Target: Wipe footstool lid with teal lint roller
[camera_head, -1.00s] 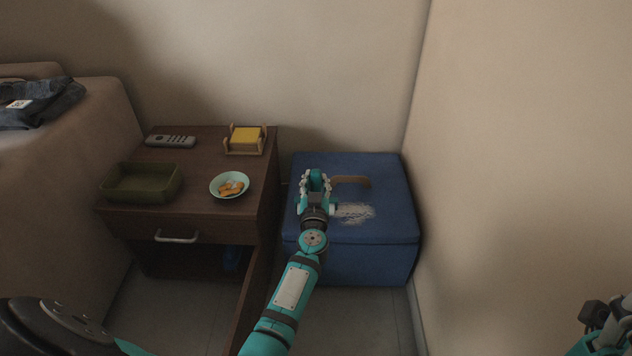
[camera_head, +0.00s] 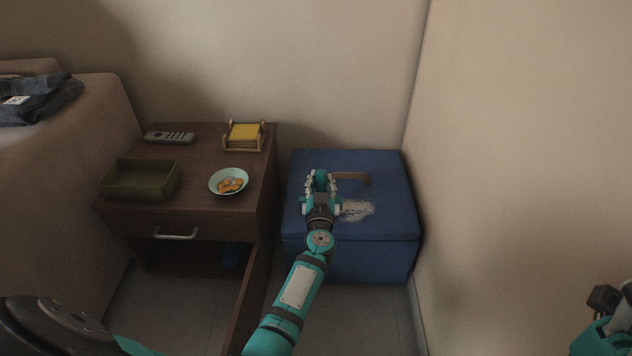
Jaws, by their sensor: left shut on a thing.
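The blue footstool (camera_head: 390,228) stands in the corner with its lid shut. A whitish patch of lint (camera_head: 357,210) is on the lid, partly hidden by my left gripper. My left gripper (camera_head: 321,180) is over the lid's left-middle part, left of the patch, shut on the teal lint roller. The roller is mostly hidden by the gripper, and its teal blends with my arm. I cannot tell whether it touches the lid. My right gripper (camera_head: 608,312) shows only partly at the lower right edge.
A brown nightstand (camera_head: 205,155) left of the footstool holds a remote (camera_head: 170,138), a green tray (camera_head: 140,180), a bowl of snacks (camera_head: 229,181) and a yellow note holder (camera_head: 244,136). A brown panel (camera_head: 255,300) juts forward near my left arm. Walls close off the back and right.

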